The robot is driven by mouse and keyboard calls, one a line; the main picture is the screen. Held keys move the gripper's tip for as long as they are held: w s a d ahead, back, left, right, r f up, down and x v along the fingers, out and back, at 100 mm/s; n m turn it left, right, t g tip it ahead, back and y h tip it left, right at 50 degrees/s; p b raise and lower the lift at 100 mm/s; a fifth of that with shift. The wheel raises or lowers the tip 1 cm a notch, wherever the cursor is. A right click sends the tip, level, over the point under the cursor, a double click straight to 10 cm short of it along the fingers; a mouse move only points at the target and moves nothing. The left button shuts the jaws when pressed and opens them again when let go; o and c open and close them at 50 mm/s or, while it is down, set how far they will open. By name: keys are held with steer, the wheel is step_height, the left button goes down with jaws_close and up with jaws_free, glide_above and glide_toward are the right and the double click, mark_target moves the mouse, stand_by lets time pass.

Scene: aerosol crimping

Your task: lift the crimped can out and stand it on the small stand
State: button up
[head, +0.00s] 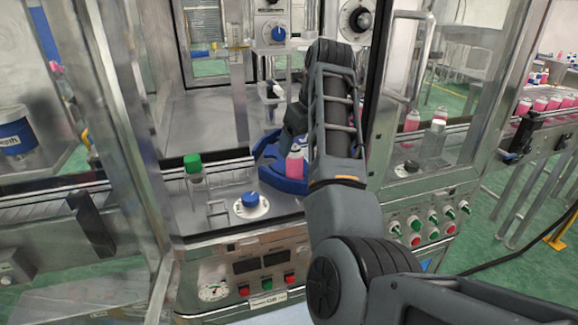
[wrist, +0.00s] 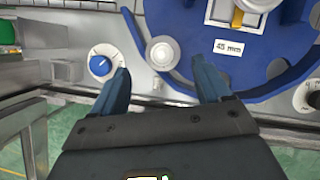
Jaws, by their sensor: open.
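A pink can with a white top (head: 294,163) stands upright in the blue star wheel (head: 268,152), partly hidden by my arm in the head view. The star wheel also shows in the wrist view (wrist: 285,75), with a "45 mm" label; I cannot make out the pink can there. My gripper (wrist: 162,85) is open and empty, its two blue fingers apart above the machine's front deck. In the head view my gripper is hidden behind my arm.
A white dial with a blue knob (head: 250,205) sits on the deck left of the star wheel. A green-capped fixture (head: 193,165) is further left. A crimping head (head: 272,92) hangs behind. Metal door frames (head: 110,90) flank the opening. More pink cans (head: 548,103) stand far right.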

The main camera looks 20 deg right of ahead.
mark_target(293, 160)
steer(key=shift+w+f, duration=0.2)
steer(key=shift+w, duration=0.05)
steer(key=p+x, duration=0.2)
steer(key=x, duration=0.5)
steer(key=shift+w+d, duration=0.1)
steer(key=shift+w, duration=0.15)
steer(key=shift+c, duration=0.2)
steer(key=c, duration=1)
